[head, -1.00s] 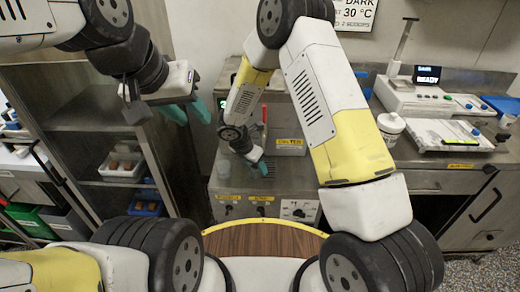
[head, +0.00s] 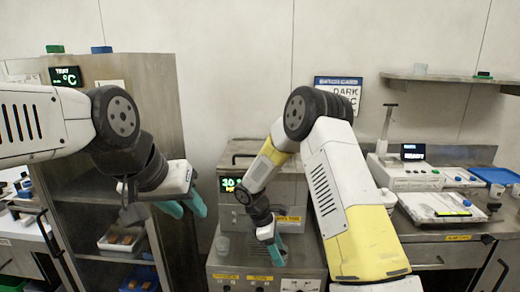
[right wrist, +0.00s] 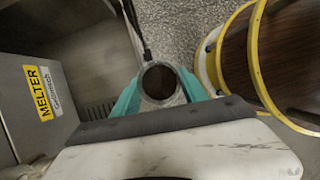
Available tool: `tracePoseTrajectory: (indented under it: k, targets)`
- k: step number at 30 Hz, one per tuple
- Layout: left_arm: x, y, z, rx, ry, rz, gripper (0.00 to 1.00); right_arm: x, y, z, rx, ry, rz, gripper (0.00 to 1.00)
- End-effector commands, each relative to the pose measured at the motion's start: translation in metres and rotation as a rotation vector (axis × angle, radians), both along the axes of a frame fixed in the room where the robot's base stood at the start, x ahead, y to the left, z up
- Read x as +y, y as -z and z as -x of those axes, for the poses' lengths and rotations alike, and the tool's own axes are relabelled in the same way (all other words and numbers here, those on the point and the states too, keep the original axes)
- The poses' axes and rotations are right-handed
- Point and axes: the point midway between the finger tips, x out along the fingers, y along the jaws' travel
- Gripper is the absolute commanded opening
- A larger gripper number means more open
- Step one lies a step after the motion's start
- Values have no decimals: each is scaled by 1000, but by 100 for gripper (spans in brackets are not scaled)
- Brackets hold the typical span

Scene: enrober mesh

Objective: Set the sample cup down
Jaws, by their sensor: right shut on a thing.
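My right gripper (right wrist: 158,88) is shut on the sample cup (right wrist: 160,81), a small round cup with dark brown contents seen from above in the right wrist view. In the head view the same gripper (head: 273,251) is by the front of the melter (head: 225,262), with a yellow MELTER label beside it in the wrist view (right wrist: 42,92). The cup is not clearly visible in the head view. Whether it touches any surface cannot be told. My left gripper (head: 184,207) is open and empty, raised in front of the steel cabinet.
A dark slotted grille (right wrist: 96,110) lies left of the held cup. The right counter carries an instrument with a READY display (head: 413,152) and a white tray (head: 434,206). The open cabinet (head: 95,215) stands at left.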

Motion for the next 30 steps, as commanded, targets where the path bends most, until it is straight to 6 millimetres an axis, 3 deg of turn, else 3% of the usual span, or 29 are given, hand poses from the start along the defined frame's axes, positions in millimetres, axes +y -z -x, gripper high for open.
tracePoseTrajectory:
  k: [1,6,13,18,30]
  targets:
    - [0,0,0,0,0,0,36,-20,-5,1,0,181,-2,1]
    - [0,0,0,0,0,0,36,-64,-25,15,-1,778,-2,1]
    - [0,0,0,0,0,0,36,-91,-48,27,-1,1329,-1,1]
    - [0,0,0,0,0,0,36,-95,-55,29,-1,1482,0,1]
    - [0,0,0,0,0,0,36,-96,-55,28,-1,1492,0,1]
